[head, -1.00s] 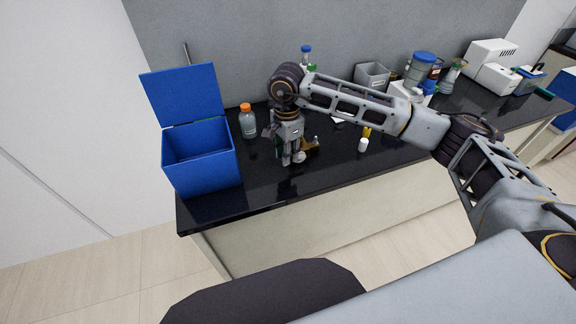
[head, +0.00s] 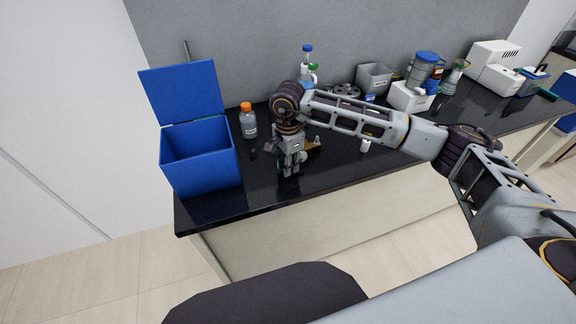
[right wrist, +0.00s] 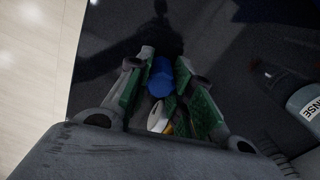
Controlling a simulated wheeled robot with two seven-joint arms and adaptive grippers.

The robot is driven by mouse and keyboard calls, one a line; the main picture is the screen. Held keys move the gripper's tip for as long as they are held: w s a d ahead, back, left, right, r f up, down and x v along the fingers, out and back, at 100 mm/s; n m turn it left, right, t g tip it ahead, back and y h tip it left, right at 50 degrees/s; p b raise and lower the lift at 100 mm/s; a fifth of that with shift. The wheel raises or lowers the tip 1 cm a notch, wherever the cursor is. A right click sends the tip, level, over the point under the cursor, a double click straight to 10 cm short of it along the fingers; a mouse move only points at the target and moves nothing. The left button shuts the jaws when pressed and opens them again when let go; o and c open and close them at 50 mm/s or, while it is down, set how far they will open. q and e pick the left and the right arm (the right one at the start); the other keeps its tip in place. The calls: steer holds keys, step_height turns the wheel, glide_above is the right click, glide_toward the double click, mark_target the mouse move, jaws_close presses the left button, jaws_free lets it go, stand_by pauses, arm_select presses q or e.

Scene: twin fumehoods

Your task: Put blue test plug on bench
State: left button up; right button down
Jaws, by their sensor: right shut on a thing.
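The blue test plug (right wrist: 161,78) shows in the right wrist view as a blue rounded piece between the green-padded fingers of my right gripper (right wrist: 164,60). A white and yellow piece (right wrist: 158,116) shows deeper between the fingers; I cannot tell if it belongs to the plug. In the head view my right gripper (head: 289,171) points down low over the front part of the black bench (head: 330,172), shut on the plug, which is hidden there. I cannot tell whether the plug touches the bench. My left gripper is out of view.
An open blue bin (head: 200,183) stands left of the gripper. An orange-capped bottle (head: 248,124) stands behind it. A small white object (head: 365,146) is to the right. A grey container (head: 374,78) and other labware line the back. The front edge near the gripper is clear.

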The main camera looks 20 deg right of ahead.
steer(key=shift+f, duration=0.1)
steer(key=c, duration=1.3)
jaws_free()
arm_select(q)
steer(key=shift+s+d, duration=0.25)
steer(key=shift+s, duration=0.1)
arm_select(e)
steer(key=shift+o, duration=0.2)
steer(key=shift+r, duration=0.3)
step_height(320, 180, up, 10)
steer(key=shift+r+b, duration=0.1)
steer(key=shift+b, duration=0.2)
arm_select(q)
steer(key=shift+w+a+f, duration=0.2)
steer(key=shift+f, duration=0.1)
arm_select(e)
steer(key=shift+r, duration=0.75)
